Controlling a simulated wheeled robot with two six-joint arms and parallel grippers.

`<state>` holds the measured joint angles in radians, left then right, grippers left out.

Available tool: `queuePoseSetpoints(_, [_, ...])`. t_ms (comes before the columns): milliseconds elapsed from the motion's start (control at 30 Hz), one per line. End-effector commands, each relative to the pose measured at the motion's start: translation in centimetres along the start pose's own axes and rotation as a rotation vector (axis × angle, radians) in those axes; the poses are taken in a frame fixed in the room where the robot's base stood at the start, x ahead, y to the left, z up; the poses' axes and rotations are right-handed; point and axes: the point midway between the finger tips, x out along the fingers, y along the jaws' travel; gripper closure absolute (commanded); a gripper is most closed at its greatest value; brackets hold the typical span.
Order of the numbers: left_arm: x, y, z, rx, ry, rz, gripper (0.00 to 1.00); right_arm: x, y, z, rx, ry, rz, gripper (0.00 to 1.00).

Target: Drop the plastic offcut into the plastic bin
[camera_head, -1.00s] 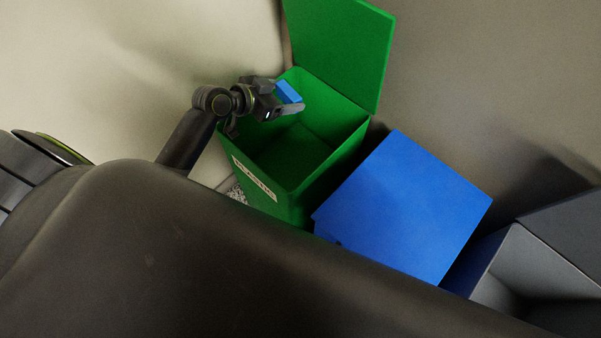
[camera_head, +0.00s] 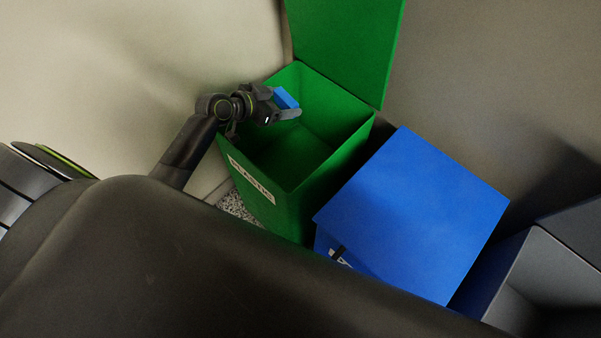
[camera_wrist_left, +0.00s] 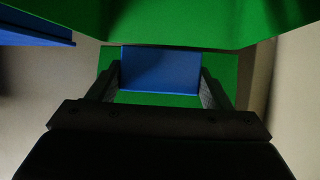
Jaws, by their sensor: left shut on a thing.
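The plastic offcut (camera_head: 286,98) is a small blue block. My left gripper (camera_head: 284,103) is shut on it and holds it above the opening of the green plastic bin (camera_head: 249,180), near the bin's left side. The bin carries a white label that reads as plastic, and its green lid (camera_head: 345,50) stands open at the back. In the left wrist view the blue offcut (camera_wrist_left: 160,70) sits between the two fingers, with green bin surfaces around it. My right gripper does not show.
A blue bin with a closed lid (camera_head: 415,215) stands right of the green bin. A grey open bin (camera_head: 525,275) stands further right. A pale wall (camera_head: 120,60) is close on the left. My own dark body covers the lower left.

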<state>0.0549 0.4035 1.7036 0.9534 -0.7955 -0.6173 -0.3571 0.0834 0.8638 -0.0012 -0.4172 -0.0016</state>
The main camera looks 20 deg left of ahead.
Motion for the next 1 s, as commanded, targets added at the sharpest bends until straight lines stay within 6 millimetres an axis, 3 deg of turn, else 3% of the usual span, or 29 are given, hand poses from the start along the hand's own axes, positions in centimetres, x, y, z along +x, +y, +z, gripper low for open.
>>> queuePoseSetpoints(267, [0.0,0.0,0.0,0.000,0.001,0.000,0.52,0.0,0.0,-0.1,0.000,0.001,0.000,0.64])
queuePoseSetpoints(300, [0.0,0.0,0.0,0.000,0.001,0.000,0.24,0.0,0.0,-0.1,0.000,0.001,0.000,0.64])
queuePoseSetpoints(467, [0.0,0.0,0.0,0.001,0.001,0.000,0.03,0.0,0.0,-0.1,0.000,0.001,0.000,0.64])
queuePoseSetpoints(767, [-0.1,0.0,0.1,0.001,-0.001,0.000,0.02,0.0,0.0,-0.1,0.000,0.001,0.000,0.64])
queuePoseSetpoints(1000, [-3.0,-0.1,0.1,0.005,-0.003,-0.002,0.02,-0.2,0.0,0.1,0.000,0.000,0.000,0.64])
